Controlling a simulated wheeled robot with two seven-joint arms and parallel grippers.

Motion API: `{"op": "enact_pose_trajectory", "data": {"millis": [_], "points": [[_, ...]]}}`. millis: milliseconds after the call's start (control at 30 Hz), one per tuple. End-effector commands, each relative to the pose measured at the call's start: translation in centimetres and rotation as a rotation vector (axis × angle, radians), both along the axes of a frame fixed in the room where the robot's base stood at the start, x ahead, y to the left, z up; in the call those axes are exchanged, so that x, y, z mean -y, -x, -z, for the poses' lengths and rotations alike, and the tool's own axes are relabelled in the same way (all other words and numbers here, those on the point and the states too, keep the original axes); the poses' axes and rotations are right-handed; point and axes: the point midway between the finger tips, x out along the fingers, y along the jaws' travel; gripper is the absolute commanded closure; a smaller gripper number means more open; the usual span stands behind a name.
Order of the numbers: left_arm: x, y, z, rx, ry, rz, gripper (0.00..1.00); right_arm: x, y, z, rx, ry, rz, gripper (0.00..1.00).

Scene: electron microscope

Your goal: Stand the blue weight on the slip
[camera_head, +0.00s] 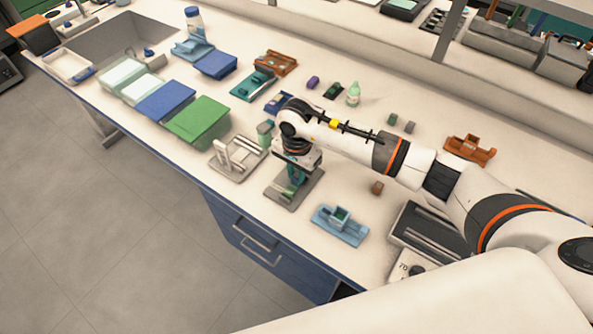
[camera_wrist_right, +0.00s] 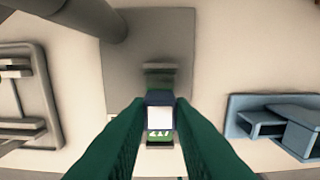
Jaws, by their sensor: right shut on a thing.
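My right gripper (camera_head: 295,183) points down over a grey plate stand (camera_head: 284,197) near the bench's front edge. In the right wrist view its green fingers (camera_wrist_right: 160,118) are closed on a small dark blue block (camera_wrist_right: 160,97), which I take to be the blue weight. A white square face (camera_wrist_right: 160,117) shows between the fingertips, with a green and white patterned patch just below it. I cannot tell whether either is the slip. The grey stand (camera_wrist_right: 190,30) lies beneath; contact between block and stand is hidden. My left gripper is not in view.
A pale frame-like holder (camera_head: 232,166) stands left of the stand, and a light blue holder (camera_head: 340,232) stands right of it. A small brown block (camera_head: 377,188) lies behind the blue holder. Blue (camera_head: 165,101) and green (camera_head: 200,120) boxes stand farther left.

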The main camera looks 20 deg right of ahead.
Motion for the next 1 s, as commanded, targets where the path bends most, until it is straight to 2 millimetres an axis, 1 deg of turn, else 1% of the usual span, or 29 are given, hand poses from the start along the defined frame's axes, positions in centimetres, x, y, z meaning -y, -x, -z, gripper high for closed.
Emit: {"op": "enact_pose_trajectory", "data": {"millis": [833,867,1000], "points": [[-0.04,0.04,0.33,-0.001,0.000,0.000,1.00,0.00,-0.02,0.19,0.001,-0.001,0.000,0.90],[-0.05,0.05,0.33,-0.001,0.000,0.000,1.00,0.00,-0.02,0.19,0.001,-0.001,0.000,0.76],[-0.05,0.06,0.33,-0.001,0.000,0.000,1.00,-0.01,-0.02,0.20,0.001,-0.001,0.000,0.54]]}}
